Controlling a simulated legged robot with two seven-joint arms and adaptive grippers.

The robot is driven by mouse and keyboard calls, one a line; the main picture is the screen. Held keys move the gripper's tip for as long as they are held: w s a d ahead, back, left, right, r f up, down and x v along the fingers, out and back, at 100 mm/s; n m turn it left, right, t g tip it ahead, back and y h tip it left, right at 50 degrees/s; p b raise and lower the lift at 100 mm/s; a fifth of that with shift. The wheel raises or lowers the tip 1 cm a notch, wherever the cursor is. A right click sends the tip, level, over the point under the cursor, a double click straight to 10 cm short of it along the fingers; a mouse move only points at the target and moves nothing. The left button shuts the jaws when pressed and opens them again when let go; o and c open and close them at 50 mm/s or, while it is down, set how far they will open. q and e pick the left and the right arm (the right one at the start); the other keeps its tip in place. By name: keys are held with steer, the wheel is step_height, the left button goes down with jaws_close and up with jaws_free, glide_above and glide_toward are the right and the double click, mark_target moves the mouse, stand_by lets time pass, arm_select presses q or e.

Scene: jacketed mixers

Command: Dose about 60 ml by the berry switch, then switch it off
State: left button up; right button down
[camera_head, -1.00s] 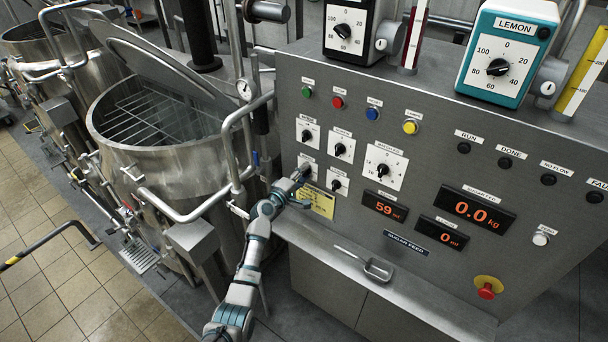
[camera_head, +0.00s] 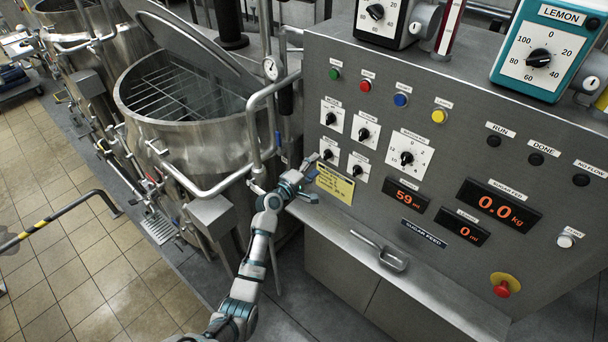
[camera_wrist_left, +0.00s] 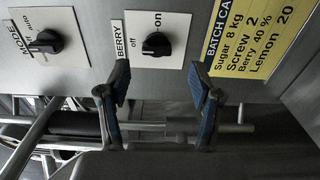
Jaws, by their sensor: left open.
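The berry switch (camera_wrist_left: 157,45) is a black knob on a white plate marked off and on, beside the BERRY label in the left wrist view. Which mark it points to is hard to tell. In the head view it is the lower-left knob (camera_head: 327,154), partly behind my gripper. My left gripper (camera_wrist_left: 160,85) is open, its two blue-padded fingertips just short of the knob and apart from it; it also shows in the head view (camera_head: 313,168). The upper small display (camera_head: 406,198) reads 59 ml; the lower display (camera_head: 461,229) reads 0. My right gripper is not in view.
The MODE knob (camera_wrist_left: 46,42) and the yellow batch card (camera_wrist_left: 250,40) flank the berry switch. A scoop (camera_head: 392,261) lies on the ledge below the panel. A red stop button (camera_head: 503,287) sits lower right. An open steel mixer (camera_head: 180,100) stands to the left.

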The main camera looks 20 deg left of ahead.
arm_select(q)
steer(key=v, duration=0.6)
steer(key=shift+a, duration=0.2)
steer(key=shift+s+f, duration=0.1)
steer(key=shift+s, duration=0.05)
steer(key=s+f+m+g+y+b, duration=0.1)
steer(key=s+f+g, duration=0.15)
steer(key=f, duration=1.05)
steer(key=s+f+m+g+y+b, duration=0.15)
steer(key=s+f, duration=0.25)
steer(key=f, duration=0.8)
steer(key=s+f+m+g+y, duration=0.1)
steer(key=s+f+m+g, duration=0.15)
steer(key=f, duration=1.05)
steer(key=s+d+f+m+g+y+b, duration=0.15)
steer(key=s+f+m+g, duration=0.25)
steer(key=s+f, duration=1.6)
steer(key=s+f+m+g+b, duration=0.1)
steer(key=s+f, duration=0.3)
steer(key=s, duration=0.7)
steer(key=s+f+m+g+b, duration=0.1)
steer(key=s+f+m, duration=0.3)
steer(key=s, duration=0.7)
steer(key=s+f+m+g+y+b, duration=0.1)
steer(key=s+f+m+g, duration=0.1)
steer(key=s+f, duration=0.4)
steer(key=s+g, duration=0.1)
steer(key=s, duration=0.4)
steer(key=shift+m, duration=0.4)
